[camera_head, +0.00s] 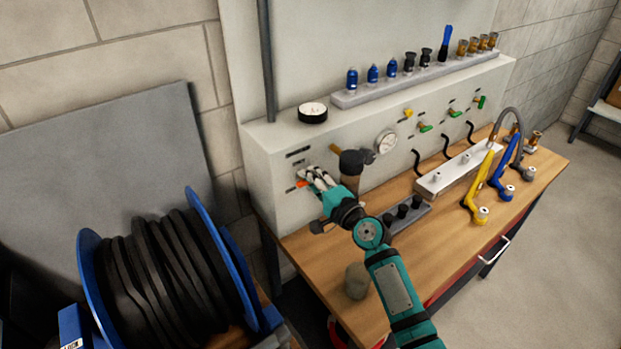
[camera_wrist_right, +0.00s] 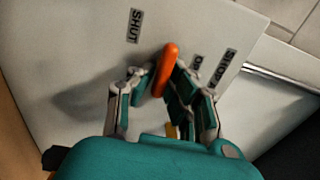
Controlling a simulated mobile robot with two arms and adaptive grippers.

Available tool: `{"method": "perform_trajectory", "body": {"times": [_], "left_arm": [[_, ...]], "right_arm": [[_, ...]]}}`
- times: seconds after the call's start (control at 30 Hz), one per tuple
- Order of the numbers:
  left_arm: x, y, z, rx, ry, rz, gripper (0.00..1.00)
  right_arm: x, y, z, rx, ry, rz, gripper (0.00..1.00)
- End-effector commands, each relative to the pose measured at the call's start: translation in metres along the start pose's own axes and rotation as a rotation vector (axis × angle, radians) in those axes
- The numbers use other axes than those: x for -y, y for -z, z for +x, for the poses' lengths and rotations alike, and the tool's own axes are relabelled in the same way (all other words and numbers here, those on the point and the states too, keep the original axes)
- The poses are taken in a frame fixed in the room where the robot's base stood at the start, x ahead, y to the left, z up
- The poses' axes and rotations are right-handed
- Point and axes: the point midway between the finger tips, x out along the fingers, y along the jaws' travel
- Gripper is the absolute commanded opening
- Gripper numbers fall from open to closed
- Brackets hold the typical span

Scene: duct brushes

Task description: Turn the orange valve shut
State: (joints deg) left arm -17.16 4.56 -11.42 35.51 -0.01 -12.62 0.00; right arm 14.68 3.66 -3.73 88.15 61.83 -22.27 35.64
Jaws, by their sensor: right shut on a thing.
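The orange valve (camera_head: 302,184) is on the left front of the pale panel box, mostly covered by my right gripper (camera_head: 312,178). In the right wrist view the orange handle (camera_wrist_right: 168,68) stands between the fingers of my right gripper (camera_wrist_right: 160,85), which are closed on it. The handle's top end points up the picture, between a "SHUT" label (camera_wrist_right: 135,26) on its left and a partly hidden label (camera_wrist_right: 196,64) on its right. The valve's stem is hidden. My left gripper is not in view.
A black-and-brown fitting (camera_head: 352,165) sticks out right beside my right gripper. A gauge (camera_head: 386,142) and several small valves are further right. The wooden bench (camera_head: 455,247) holds a grey block, a white manifold and yellow and blue tools. A hose reel (camera_head: 160,270) stands left.

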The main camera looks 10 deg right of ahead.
Motion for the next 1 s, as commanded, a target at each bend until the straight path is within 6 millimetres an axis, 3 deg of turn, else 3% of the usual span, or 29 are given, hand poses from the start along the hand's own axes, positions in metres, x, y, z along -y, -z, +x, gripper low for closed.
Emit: {"method": "perform_trajectory", "body": {"times": [0.33, 0.37, 0.5, 0.83, 1.0], "left_arm": [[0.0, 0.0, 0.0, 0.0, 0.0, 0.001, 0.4], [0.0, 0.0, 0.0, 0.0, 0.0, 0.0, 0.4], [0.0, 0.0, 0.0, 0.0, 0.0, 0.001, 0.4], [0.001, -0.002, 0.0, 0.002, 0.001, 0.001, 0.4], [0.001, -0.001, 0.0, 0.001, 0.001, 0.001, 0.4]], "right_arm": [[-0.003, 0.001, -0.001, -0.001, -0.004, 0.002, 0.0], [-0.003, 0.001, -0.001, -0.001, -0.005, 0.002, 0.16], [-0.002, 0.0, -0.001, -0.001, -0.004, 0.001, 0.35], [-0.002, 0.0, -0.003, 0.0, -0.002, 0.001, 0.36], [-0.002, 0.0, -0.026, -0.001, -0.004, -0.001, 0.36]]}}
